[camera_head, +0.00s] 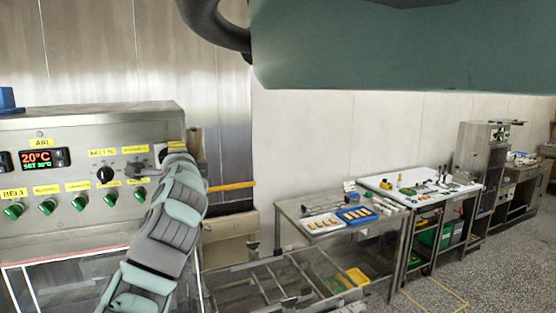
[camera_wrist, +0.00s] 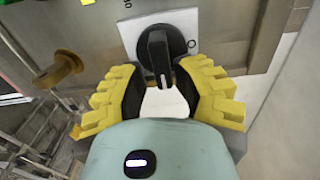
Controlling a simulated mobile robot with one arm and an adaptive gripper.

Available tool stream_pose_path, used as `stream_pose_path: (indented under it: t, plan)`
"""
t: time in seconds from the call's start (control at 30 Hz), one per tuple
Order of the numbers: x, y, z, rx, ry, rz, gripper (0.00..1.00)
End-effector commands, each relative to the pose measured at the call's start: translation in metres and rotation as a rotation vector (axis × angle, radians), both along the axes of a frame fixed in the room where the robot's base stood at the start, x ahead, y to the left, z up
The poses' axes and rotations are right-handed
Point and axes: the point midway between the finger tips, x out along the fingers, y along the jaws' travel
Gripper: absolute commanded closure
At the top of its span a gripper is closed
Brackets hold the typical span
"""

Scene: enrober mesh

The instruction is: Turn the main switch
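The main switch is a black rotary knob (camera_wrist: 158,55) on a white square plate (camera_wrist: 128,30), seen in the wrist view at the top middle. A mark like "O" shows at the plate's right. The knob's grip bar stands roughly upright in the picture. My gripper (camera_wrist: 162,83) has yellow stepped fingers with dark inner pads. The fingers are spread to either side of the knob's lower end, with gaps visible, so it looks open. Whether a pad touches the knob is hard to tell.
The steel control panel (camera_head: 90,125) carries a red and green temperature display (camera_head: 36,158), a black dial (camera_head: 105,175) and several green knobs (camera_head: 47,207). A brown knob (camera_wrist: 62,68) juts out left of my gripper. A steel table (camera_head: 290,208) with trays stands farther right.

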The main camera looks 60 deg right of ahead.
Motion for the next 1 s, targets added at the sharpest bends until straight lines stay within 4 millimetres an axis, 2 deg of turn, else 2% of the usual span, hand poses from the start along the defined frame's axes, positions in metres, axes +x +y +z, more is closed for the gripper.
stream_pose_path:
  t: [0.13,0.57,1.0]
  plan:
    - [0.004,0.004,-0.001,0.004,0.000,0.014,0.58]
    - [-0.001,0.003,0.003,-0.003,-0.009,0.004,0.58]
    - [-0.035,0.023,0.005,-0.005,-0.011,0.003,0.58]
